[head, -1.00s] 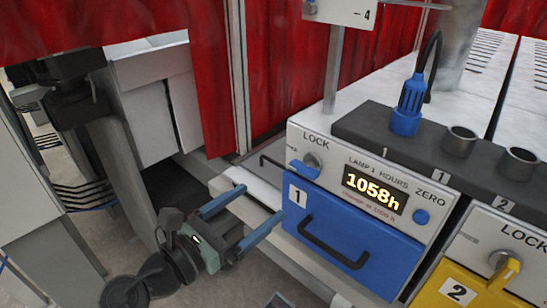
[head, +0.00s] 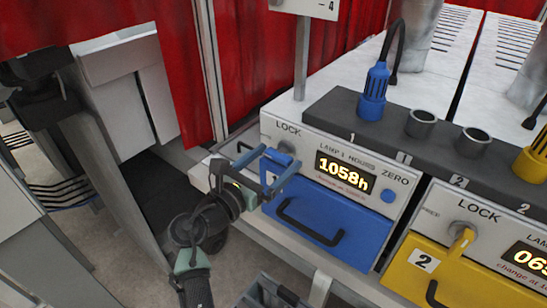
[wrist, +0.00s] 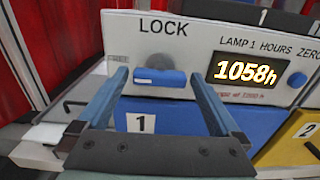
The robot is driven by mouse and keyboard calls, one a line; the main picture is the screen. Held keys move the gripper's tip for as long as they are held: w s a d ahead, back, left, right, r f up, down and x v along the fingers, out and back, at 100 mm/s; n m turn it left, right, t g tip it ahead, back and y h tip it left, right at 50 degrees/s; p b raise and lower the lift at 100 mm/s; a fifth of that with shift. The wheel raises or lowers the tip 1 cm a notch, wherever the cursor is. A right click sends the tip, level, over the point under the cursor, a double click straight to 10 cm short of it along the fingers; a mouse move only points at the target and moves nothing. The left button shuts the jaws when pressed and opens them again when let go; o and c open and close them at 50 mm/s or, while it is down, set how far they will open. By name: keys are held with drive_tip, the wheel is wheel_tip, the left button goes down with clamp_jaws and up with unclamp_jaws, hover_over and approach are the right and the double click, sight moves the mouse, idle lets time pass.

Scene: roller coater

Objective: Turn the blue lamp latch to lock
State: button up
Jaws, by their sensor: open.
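The blue lamp latch (wrist: 160,77) is a blue bar on a round grey knob, on the white panel of lamp unit 1. In the wrist view the bar lies roughly level below the word LOCK, with FREE printed to its left. My gripper (wrist: 158,80) is open and faces the panel, with one blue finger on each side of the latch in the picture. I cannot tell whether the fingertips reach past the bar or touch it. In the head view my gripper (head: 281,157) is in front of the panel and partly hides the latch (head: 286,147).
The blue drawer (head: 335,225) with a black handle is below the panel. The display (head: 345,172) reads 1058h, with a blue ZERO button (head: 388,196) to its right. Yellow unit 2 (head: 450,285) stands at right. A blue plug (head: 373,92) sits in the dark rail above.

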drive_tip(key=c, duration=1.2)
drive_tip(key=shift+f+m+b, duration=0.1)
drive_tip(key=shift+m+b, duration=0.2)
drive_tip(key=m+b, duration=0.2)
drive_tip(key=m, duration=0.1)
drive_tip(key=shift+f+m+b, duration=0.1)
drive_tip(key=shift+m+b, duration=0.25)
drive_tip(key=shift+m, duration=0.05)
drive_tip(key=m+b, duration=0.3)
drive_tip(key=m, duration=0.1)
drive_tip(key=shift+m+b, duration=0.3)
drive_tip(key=m+b, duration=0.4)
drive_tip(key=m, duration=0.1)
drive_tip(key=shift+b, duration=0.4)
drive_tip(key=shift+m+b, duration=1.5)
drive_tip(key=shift+m, duration=0.4)
